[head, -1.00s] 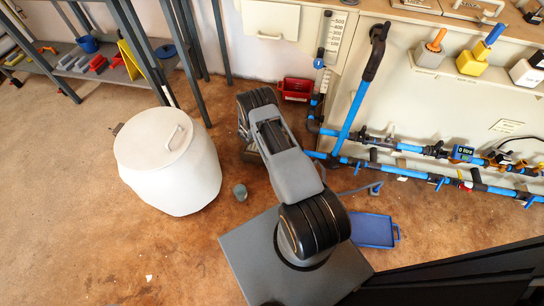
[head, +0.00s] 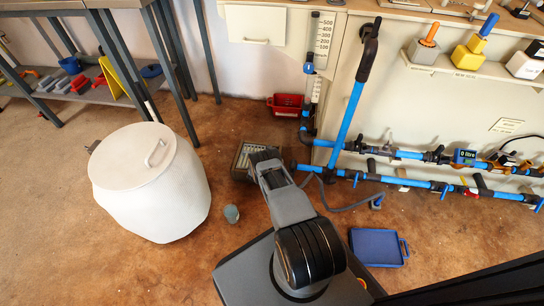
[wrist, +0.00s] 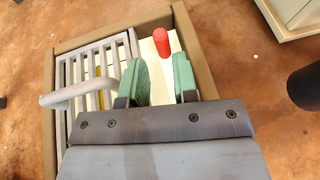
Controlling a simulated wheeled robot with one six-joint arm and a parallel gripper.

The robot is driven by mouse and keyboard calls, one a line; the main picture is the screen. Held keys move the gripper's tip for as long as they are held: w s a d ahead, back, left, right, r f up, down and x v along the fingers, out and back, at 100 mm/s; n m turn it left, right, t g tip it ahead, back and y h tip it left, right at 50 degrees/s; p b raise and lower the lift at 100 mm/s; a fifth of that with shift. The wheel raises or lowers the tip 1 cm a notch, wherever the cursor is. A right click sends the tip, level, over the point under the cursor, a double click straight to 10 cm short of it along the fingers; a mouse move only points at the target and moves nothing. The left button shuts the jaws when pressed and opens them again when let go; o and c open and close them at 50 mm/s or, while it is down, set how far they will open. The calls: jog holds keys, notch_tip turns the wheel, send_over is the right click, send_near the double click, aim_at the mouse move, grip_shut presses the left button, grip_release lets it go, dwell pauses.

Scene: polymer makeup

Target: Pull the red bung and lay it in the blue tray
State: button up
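The red bung (wrist: 161,42) stands up from a cream surface (wrist: 150,60) inside a brown-rimmed box (wrist: 182,22) in the wrist view. My gripper (wrist: 159,68) is open, with its two green fingertips apart and nothing seen between them. The bung shows just beyond the gap between the fingertips, apart from them. The blue tray (head: 378,247) lies on the floor at the lower right of the head view and looks empty. In the head view my arm hides the bung and the gripper's fingers.
A grey grate (wrist: 90,68) with a bent handle (wrist: 70,95) lies in the box's left side. Blue pipework (head: 410,183) runs behind the tray.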

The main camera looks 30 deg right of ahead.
jog(key=b+x, duration=0.2)
jog(key=x, duration=0.2)
jog(key=shift+f, duration=0.25)
jog(key=shift+w+d+f+b, duration=0.1)
jog(key=shift+w+d+b, duration=0.45)
jog(key=shift+d+b, duration=0.2)
jog(key=shift+c, duration=0.3)
jog(key=shift+a, duration=0.1)
grip_shut()
